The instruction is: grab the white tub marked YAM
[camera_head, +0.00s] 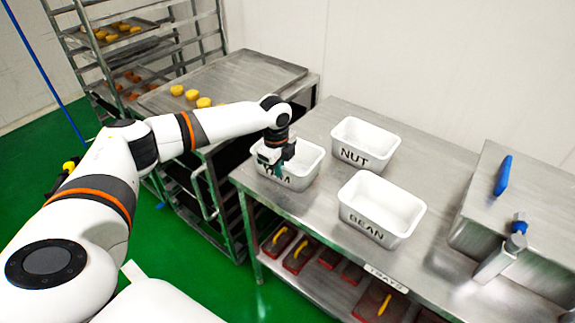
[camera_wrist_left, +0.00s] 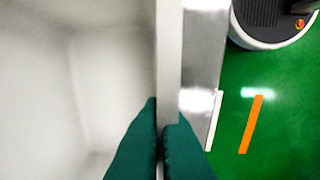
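The white tub marked YAM (camera_head: 308,167) stands upright on the left end of the steel table in the head view. My left gripper (camera_head: 279,168) is at its front wall and covers part of the lettering. In the left wrist view the green fingertips (camera_wrist_left: 160,120) straddle the tub's wall (camera_wrist_left: 168,60), one inside and one outside. They are close together and look shut on the wall. The inside of the tub looks empty. My right gripper is not in view.
White tubs marked NUT (camera_head: 364,146) and BEAN (camera_head: 381,209) stand to the right on the steel table (camera_head: 320,208). A steel machine (camera_head: 520,190) is at the far right. A tray with yellow pieces (camera_head: 230,78) lies behind, beside a rack (camera_head: 150,50). Red-brown items sit on the lower shelf.

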